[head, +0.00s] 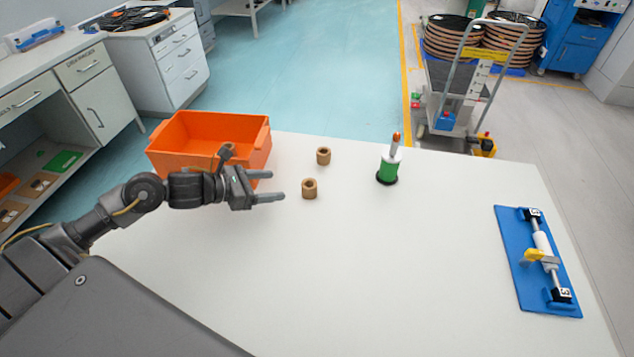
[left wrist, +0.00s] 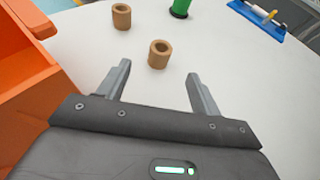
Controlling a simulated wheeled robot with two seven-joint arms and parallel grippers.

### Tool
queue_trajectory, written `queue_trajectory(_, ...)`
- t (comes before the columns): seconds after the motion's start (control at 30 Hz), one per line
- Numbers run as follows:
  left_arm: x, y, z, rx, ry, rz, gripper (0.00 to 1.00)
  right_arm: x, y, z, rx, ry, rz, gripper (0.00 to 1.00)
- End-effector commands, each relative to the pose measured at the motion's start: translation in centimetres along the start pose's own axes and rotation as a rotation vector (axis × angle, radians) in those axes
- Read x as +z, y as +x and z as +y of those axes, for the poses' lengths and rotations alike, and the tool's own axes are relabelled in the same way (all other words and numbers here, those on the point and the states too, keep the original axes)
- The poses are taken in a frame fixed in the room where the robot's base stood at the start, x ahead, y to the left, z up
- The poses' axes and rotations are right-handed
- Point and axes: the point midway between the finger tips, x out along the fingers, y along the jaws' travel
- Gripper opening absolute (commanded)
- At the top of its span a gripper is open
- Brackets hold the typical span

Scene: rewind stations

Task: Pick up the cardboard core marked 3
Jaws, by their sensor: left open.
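Two brown cardboard cores stand upright on the white table. The nearer core (head: 309,190) also shows in the left wrist view (left wrist: 159,57), and the farther core (head: 323,156) shows there too (left wrist: 121,17). I cannot read a number on either, so I cannot tell which is marked 3. My left gripper (head: 276,186) is open and empty. Its fingers point at the nearer core, which lies just beyond the fingertips, apart from them. My right gripper is not in view.
An orange bin (head: 160,160) stands behind and left of my left gripper. A green post (head: 388,170) on a black base stands right of the cores. A blue fixture (head: 515,250) with a rod lies at the table's right. The front and middle of the table (head: 380,270) are clear.

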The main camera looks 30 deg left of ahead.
Motion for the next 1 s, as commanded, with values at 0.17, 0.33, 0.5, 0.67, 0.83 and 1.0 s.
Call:
queue_trajectory(0.17, 0.0, 1.1, 0.1, 0.004, -0.003, -0.004, 0.65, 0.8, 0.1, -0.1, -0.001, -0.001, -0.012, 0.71)
queue_trajectory(0.33, 0.0, 3.8, 0.1, 0.004, -0.005, -0.004, 0.65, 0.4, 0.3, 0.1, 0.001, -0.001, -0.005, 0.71)
queue_trajectory(0.5, 0.0, 5.4, 0.1, 0.003, -0.003, -0.001, 0.65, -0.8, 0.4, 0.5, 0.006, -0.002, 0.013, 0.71)
queue_trajectory(0.67, -0.1, 5.7, 0.0, 0.000, -0.002, 0.000, 0.65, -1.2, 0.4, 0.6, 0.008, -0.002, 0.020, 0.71)
queue_trajectory(0.83, -0.5, 7.8, -0.2, -0.001, -0.006, -0.003, 0.65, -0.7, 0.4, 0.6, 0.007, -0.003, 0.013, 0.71)
queue_trajectory(1.0, -0.7, 10.1, -0.2, 0.001, -0.004, -0.003, 0.65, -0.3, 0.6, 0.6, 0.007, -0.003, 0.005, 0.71)
